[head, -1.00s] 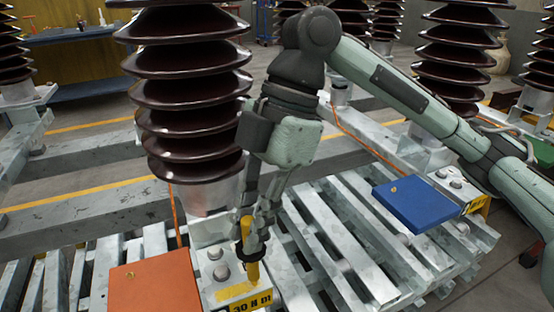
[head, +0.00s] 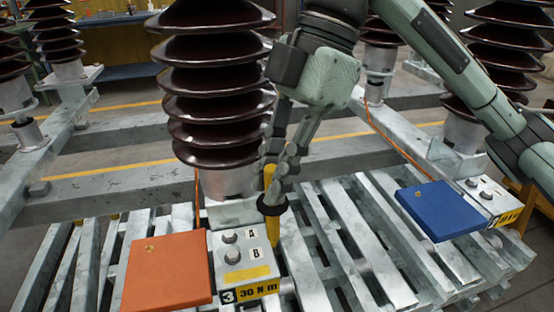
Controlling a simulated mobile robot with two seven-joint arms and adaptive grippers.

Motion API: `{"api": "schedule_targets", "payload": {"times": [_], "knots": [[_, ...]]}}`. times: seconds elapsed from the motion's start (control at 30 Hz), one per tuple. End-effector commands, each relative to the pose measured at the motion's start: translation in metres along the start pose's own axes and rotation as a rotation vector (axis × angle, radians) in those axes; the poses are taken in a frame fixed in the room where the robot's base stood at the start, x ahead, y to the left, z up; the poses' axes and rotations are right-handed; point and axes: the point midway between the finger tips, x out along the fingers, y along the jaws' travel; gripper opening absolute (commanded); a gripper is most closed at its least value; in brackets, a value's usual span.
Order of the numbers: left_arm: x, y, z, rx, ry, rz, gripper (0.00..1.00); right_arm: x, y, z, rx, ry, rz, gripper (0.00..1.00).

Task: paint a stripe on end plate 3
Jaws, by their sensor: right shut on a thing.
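End plate 3 (head: 222,262) is a pale metal plate at the lower middle, with two grey bolts (head: 231,246) beside marks A and B. A yellow strip (head: 246,273) lies across it, just above its yellow and black label (head: 250,291) reading "3 30 N m". My right gripper (head: 273,200) is shut on a yellow paint marker (head: 274,232) with a black collar, held nearly upright. The marker's lower end is at the plate's right edge in the picture; whether it touches is unclear. My left gripper is out of view.
An orange box (head: 166,272) sits left of the plate. A brown ribbed insulator (head: 215,110) stands behind it. A blue box (head: 441,210) lies beside another end plate (head: 488,195) at the right. Slatted metal beams (head: 365,240) fill the space between.

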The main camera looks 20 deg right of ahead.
Motion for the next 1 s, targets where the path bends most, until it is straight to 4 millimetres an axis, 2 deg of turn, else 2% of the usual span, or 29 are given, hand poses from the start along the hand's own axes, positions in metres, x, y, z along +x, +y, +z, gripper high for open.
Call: {"api": "schedule_targets", "payload": {"times": [0.3, 0.67, 1.0], "knots": [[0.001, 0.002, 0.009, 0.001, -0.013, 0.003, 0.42, -0.019, 0.004, -0.009, 0.007, 0.0, 0.004, 0.0], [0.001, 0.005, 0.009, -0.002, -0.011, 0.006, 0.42, -0.019, 0.004, -0.009, 0.008, 0.0, 0.003, 0.0], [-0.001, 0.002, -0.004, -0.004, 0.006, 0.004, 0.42, -0.018, 0.004, -0.009, 0.008, 0.0, 0.003, 0.0]]}}
